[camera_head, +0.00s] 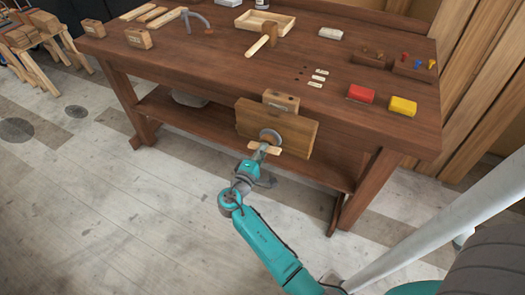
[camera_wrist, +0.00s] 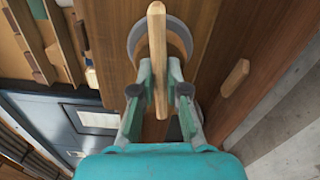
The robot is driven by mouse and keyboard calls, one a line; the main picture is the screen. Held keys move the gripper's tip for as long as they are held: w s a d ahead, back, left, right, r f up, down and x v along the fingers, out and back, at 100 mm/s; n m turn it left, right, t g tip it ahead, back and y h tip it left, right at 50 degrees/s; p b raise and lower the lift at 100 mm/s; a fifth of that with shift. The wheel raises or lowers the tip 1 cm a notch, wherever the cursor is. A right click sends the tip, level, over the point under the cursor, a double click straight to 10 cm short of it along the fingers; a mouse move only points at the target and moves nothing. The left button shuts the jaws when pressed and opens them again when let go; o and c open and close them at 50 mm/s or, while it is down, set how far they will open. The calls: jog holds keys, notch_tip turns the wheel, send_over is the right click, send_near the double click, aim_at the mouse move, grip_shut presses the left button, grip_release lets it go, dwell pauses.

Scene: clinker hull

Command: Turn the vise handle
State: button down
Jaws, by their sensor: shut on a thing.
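The vise (camera_head: 300,135) is a thick wooden jaw on the front of the workbench, with a round grey metal hub. Its handle (camera_head: 255,146) is a pale wooden bar across the hub, lying nearly level with a slight tilt in the head view. In the wrist view the handle (camera_wrist: 157,35) runs upright through the middle, in front of the grey hub ring (camera_wrist: 136,38). My gripper (camera_wrist: 159,80) is shut on the handle, one finger on each side of it. In the head view my gripper (camera_head: 261,153) reaches the hub from the front, and partly hides it.
The workbench (camera_head: 215,60) carries a mallet (camera_head: 265,35) by a wooden tray (camera_head: 282,22), a red block (camera_head: 361,93), a yellow block (camera_head: 403,106) and several small wooden blocks. A lower shelf (camera_head: 200,120) lies beneath. The floor in front is clear.

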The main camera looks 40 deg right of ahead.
jog(key=shift+m, duration=0.9)
jog(key=c, duration=1.2)
grip_release()
jog(key=v, duration=1.2)
